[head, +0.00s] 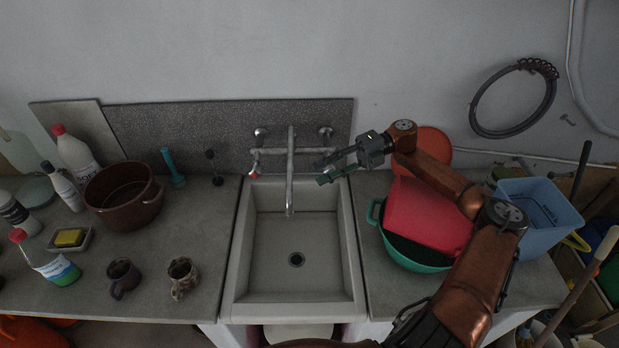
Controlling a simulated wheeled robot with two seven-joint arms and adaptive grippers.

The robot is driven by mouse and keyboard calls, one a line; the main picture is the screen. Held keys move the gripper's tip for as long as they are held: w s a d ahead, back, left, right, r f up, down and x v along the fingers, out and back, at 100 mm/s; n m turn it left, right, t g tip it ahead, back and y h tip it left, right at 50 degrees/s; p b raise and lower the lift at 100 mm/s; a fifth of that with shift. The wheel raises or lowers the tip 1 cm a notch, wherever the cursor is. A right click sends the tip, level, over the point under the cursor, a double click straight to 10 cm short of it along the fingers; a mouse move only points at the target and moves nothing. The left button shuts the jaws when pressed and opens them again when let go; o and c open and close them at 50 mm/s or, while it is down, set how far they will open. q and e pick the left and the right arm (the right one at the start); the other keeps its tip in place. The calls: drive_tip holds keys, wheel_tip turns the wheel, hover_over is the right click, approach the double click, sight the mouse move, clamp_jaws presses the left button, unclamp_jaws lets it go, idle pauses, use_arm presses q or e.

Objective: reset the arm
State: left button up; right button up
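My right arm comes in from the bottom right and reaches up over the counter right of the sink. My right gripper (320,172) is above the right rim of the sink, close to the tap, pointing left. Its two fingers are apart, with nothing visible between them. I cannot tell whether a finger touches the tap (290,170). My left gripper is not in view.
The sink (265,225) is empty. A green basin (374,212) with a red tub (415,215) stands beneath my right arm; a blue bin (545,215) is farther right. The left counter holds a brown pot (124,203), two mugs and several bottles.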

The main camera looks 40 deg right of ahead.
drive_tip(key=shift+s+d+r, duration=0.1)
drive_tip(key=shift+s+d, duration=0.05)
drive_tip(key=shift+d, duration=0.45)
drive_tip(key=shift+r, duration=0.1)
